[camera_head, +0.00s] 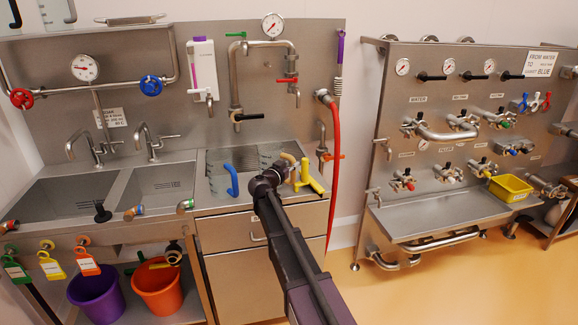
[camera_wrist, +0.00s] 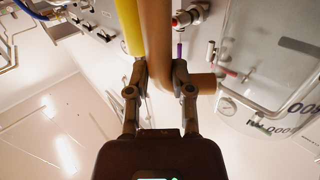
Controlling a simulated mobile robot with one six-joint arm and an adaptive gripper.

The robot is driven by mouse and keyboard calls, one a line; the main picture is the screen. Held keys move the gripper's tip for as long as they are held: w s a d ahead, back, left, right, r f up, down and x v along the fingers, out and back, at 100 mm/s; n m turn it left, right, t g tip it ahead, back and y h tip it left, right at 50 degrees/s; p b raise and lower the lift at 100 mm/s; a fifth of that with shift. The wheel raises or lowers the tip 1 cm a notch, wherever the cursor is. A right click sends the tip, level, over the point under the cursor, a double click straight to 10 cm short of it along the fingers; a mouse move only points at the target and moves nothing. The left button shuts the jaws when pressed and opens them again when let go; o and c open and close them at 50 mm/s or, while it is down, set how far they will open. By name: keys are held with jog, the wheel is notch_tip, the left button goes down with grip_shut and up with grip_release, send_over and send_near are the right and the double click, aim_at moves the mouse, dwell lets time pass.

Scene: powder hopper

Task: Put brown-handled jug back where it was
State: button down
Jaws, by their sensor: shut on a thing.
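The brown-handled jug (camera_head: 268,152) is a clear measuring jug at the right end of the sink counter, partly hidden behind my gripper (camera_head: 284,172). Whether it rests on the counter or is slightly raised I cannot tell. In the wrist view my gripper (camera_wrist: 160,72) is shut on its brown handle (camera_wrist: 157,35), one finger on each side. The clear body with printed markings (camera_wrist: 265,75) is on the right there. A yellow handle (camera_head: 311,178) is close to the right of my gripper; it also shows beside the left finger in the wrist view (camera_wrist: 130,28).
A blue-handled jug (camera_head: 231,179) stands left of my gripper on the counter (camera_head: 215,208). A red hose (camera_head: 335,145) hangs to the right. Taps and a gauge (camera_head: 273,25) are on the panel behind. A yellow tray (camera_head: 510,188) sits on the right-hand rig.

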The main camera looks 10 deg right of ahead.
jog(key=shift+f, duration=0.3)
jog(key=shift+c, duration=2.1)
grip_release()
jog(key=shift+s, duration=0.1)
